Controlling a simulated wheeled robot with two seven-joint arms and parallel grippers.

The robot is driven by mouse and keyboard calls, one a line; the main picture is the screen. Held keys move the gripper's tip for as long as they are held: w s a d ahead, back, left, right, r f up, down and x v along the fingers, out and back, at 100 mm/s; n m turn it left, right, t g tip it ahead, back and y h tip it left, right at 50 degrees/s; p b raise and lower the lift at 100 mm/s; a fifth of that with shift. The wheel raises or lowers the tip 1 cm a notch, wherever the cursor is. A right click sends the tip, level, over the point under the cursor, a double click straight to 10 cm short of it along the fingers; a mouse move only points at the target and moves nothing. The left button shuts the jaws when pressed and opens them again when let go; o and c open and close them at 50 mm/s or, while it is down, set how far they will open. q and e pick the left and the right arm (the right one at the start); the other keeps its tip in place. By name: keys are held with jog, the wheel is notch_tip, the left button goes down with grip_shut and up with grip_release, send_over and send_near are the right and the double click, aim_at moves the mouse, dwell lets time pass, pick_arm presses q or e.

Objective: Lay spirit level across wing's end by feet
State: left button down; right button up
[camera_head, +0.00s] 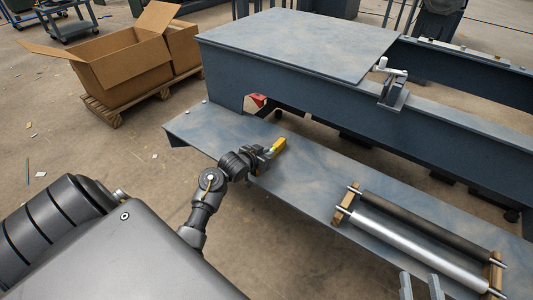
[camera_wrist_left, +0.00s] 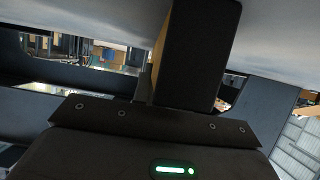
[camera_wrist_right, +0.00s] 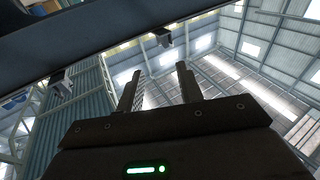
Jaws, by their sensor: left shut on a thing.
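The yellow spirit level (camera_head: 278,145) is held by my left gripper (camera_head: 268,152) over the blue-grey wing (camera_head: 215,128), nearer its left end. It looks very close to the wing's surface; I cannot tell whether it touches. The left wrist view shows mostly a large dark finger (camera_wrist_left: 198,55) and hides most of the level. My right gripper (camera_head: 420,286) is at the bottom edge of the head view, near the rollers. Its two fingers stand apart and empty in the right wrist view (camera_wrist_right: 158,82). Feet under the wing's end are not clearly visible.
A dark roller and a silver roller (camera_head: 410,248) lie on wooden supports (camera_head: 346,204) on the wing's right part. The raised machine bed (camera_head: 300,45) stands behind the wing. Open cardboard boxes (camera_head: 125,68) sit on a pallet at upper left. The wing's left end is bare.

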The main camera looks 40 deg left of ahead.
pick_arm(q)
jog(key=c, duration=1.4)
grip_release()
